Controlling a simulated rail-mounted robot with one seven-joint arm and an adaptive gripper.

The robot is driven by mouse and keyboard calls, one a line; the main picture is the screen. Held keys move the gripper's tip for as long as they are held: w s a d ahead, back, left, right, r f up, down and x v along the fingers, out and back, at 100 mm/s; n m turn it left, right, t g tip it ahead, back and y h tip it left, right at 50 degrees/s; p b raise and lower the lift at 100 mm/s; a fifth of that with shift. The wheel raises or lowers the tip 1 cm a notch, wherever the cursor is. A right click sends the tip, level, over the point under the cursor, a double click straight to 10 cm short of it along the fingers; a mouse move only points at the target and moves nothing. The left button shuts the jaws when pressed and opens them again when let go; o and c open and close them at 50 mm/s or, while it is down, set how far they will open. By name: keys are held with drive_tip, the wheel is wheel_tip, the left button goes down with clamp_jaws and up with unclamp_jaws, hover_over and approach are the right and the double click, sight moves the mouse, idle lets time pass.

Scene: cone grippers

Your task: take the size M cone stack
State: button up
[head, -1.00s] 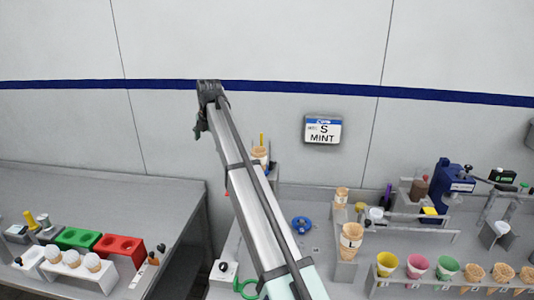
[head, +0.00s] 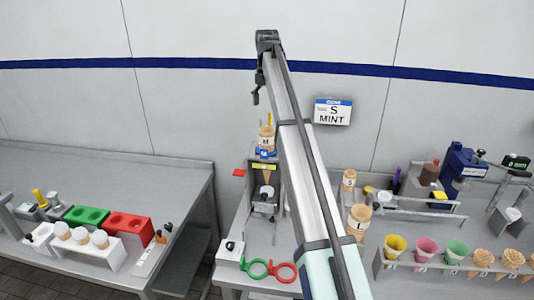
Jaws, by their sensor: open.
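The size M cone stack (head: 265,141) is a tan stack marked M. It stands upright on top of a grey stand with a blue M tag (head: 265,154), left of my arm in the head view. An S stack (head: 349,181) and an L stack (head: 358,221) stand to the right.
A wall sign (head: 333,112) reads S MINT. Green (head: 257,269) and red (head: 286,272) rings lie at the bench's front edge. A rack of coloured cups and cones (head: 455,256) is at right. The left table (head: 110,180) has free room at the back.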

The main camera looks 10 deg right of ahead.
sight(267, 130)
wheel_tip(267, 130, down, 5)
drive_tip(key=shift+s+r+b, duration=0.1)
drive_tip(key=shift+r+b, duration=0.05)
drive_tip(key=shift+b, duration=0.45)
drive_tip(key=shift+f+p, duration=0.65)
drive_tip(key=shift+f, duration=0.25)
drive_tip(key=f+p, duration=0.1)
drive_tip(key=f, duration=0.1)
drive_tip(key=f+p, duration=0.1)
drive_tip(key=f, duration=0.1)
drive_tip(key=shift+s+a+f+p, duration=0.1)
drive_tip(key=shift+s+p, duration=0.25)
drive_tip(key=shift+s, duration=0.05)
drive_tip(key=shift+w+f, duration=0.1)
drive_tip(key=shift+f, duration=0.45)
drive_tip(key=c, duration=0.9)
